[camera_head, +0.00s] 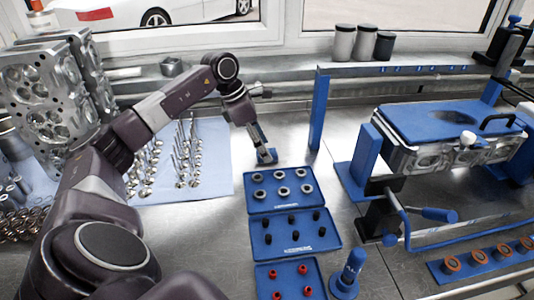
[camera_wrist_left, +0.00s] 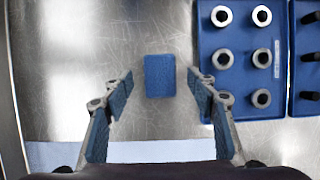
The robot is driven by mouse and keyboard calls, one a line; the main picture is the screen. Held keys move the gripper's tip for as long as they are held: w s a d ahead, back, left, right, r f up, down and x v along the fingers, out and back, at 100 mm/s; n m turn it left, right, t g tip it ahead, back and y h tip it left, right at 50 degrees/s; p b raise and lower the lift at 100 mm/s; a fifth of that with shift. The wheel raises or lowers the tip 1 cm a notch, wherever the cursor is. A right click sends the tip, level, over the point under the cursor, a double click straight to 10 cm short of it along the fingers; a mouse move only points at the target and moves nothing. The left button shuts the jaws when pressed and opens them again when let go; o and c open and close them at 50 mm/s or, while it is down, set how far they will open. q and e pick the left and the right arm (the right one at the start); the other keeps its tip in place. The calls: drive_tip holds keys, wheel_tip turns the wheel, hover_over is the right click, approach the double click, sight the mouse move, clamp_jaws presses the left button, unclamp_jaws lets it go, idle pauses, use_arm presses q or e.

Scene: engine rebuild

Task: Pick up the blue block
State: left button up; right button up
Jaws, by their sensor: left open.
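The blue block (camera_wrist_left: 159,76) is a small rectangular block on the bare metal bench. In the wrist view it lies between and just beyond my left fingertips, apart from both. In the head view the blue block (camera_head: 268,156) shows just under the tip of my left gripper (camera_head: 261,142), behind the blue trays. My left gripper is open and empty, with one finger on each side of the block's line. Its height above the bench is hard to judge. My right gripper is not in view.
A blue tray of grey rings (camera_head: 250,203) lies close to the block; more blue trays (camera_head: 252,238) follow in front. Valves stand on a pale blue mat (camera_head: 212,185) at left. A blue post (camera_head: 319,110) and an engine fixture (camera_head: 440,125) stand at right.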

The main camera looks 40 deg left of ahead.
use_arm(q)
drive_tip(key=shift+w+d+f, duration=0.15)
drive_tip(key=shift+w+f, duration=0.05)
drive_tip(key=shift+f, duration=0.5)
drive_tip(key=c, duration=1)
drive_tip(key=shift+c, duration=0.2)
drive_tip(key=shift+r, duration=0.1)
wheel_tip(320, 180, up, 20)
drive_tip(key=p, duration=0.1)
